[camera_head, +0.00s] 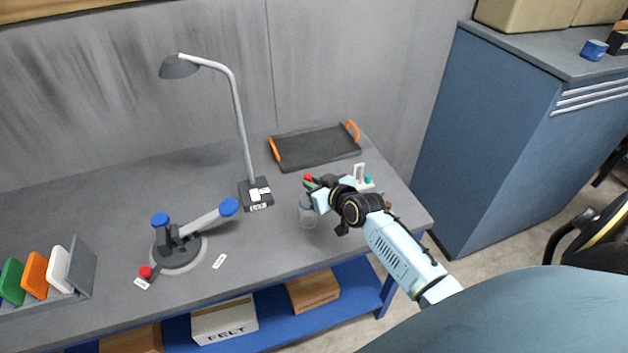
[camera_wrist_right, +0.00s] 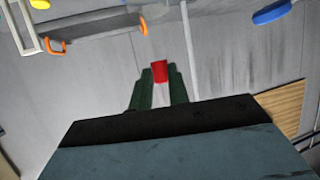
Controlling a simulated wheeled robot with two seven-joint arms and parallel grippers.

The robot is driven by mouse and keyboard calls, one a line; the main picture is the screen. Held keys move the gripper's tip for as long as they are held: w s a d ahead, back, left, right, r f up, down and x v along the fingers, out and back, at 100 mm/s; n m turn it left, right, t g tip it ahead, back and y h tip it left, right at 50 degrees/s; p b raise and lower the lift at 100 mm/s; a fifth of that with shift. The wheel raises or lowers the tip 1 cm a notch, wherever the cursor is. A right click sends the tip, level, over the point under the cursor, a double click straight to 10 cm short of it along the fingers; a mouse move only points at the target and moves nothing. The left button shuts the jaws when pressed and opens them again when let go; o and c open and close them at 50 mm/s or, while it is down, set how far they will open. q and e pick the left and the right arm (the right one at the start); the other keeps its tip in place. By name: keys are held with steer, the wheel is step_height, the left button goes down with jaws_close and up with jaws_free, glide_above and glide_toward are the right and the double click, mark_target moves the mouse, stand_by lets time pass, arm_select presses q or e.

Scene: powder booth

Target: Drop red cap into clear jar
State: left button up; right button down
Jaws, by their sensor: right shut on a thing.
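The red cap (camera_head: 308,177) is held at the tips of my right gripper (camera_head: 312,184). In the right wrist view the red cap (camera_wrist_right: 159,72) sits between the two dark green fingers of the right gripper (camera_wrist_right: 158,80), which are shut on it. The clear jar (camera_head: 308,214) stands upright on the grey table, partly covered by my right gripper and wrist. The cap appears just above the jar in the head view; I cannot tell whether it is exactly over the opening. The jar does not show in the right wrist view. My left gripper is not in view.
A desk lamp (camera_head: 240,110) stands left of the jar. A black tray with orange handles (camera_head: 315,148) lies behind it. A small white stand (camera_head: 361,174) is close by my right wrist. A blue-knobbed device (camera_head: 180,245) and a coloured card rack (camera_head: 85,270) stand further left.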

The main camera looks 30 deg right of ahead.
steer(key=shift+f+b, duration=2.4)
steer(key=shift+f, duration=0.25)
steer(key=shift+s, duration=0.15)
steer(key=c, duration=1.3)
jaws_free()
steer(key=shift+o, duration=0.2)
steer(key=shift+s, duration=0.1)
steer(key=p+v, duration=0.1)
steer(key=v, duration=1.2)
steer(key=shift+r, duration=0.15)
